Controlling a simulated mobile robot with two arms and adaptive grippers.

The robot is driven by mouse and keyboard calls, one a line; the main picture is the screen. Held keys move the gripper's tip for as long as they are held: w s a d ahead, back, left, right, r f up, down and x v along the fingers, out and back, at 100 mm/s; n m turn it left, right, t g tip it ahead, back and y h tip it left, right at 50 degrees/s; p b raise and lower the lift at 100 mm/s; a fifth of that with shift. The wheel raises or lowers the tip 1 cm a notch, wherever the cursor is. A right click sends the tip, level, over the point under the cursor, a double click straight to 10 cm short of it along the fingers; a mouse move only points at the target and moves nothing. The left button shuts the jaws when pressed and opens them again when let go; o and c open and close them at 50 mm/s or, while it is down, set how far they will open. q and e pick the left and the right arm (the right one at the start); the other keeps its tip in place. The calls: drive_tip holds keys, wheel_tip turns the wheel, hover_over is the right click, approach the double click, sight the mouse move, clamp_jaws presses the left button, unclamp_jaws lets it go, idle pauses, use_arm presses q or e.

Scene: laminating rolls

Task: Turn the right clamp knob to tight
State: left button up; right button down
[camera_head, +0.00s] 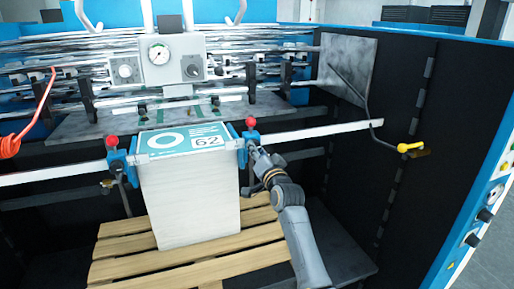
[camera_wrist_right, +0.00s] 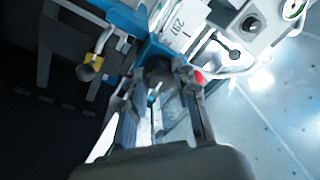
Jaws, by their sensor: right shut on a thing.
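The right clamp (camera_head: 247,138) is blue with a red ball on top and sits on the white rail at the right edge of the paper stack (camera_head: 190,205). My right gripper (camera_head: 257,157) reaches up from below right to this clamp. In the right wrist view, my right gripper (camera_wrist_right: 162,88) has its fingers closed around a dark round clamp knob (camera_wrist_right: 158,70), which they partly hide. The knob's setting cannot be read. The left clamp (camera_head: 118,160), also blue with a red ball, stands at the stack's left edge. My left gripper is not in view.
The stack stands on a wooden pallet (camera_head: 120,248). A white rail (camera_head: 320,131) runs to both sides. A bent lever with a yellow handle (camera_head: 408,147) is at the right.

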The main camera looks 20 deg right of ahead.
drive_tip(key=shift+m, duration=0.6)
drive_tip(key=c, duration=1)
unclamp_jaws()
drive_tip(key=shift+s, duration=0.1)
drive_tip(key=s, duration=0.8)
drive_tip(key=s+f, duration=0.1)
drive_tip(key=s, duration=0.2)
drive_tip(key=shift+s+d, duration=0.2)
drive_tip(key=shift+s, duration=0.2)
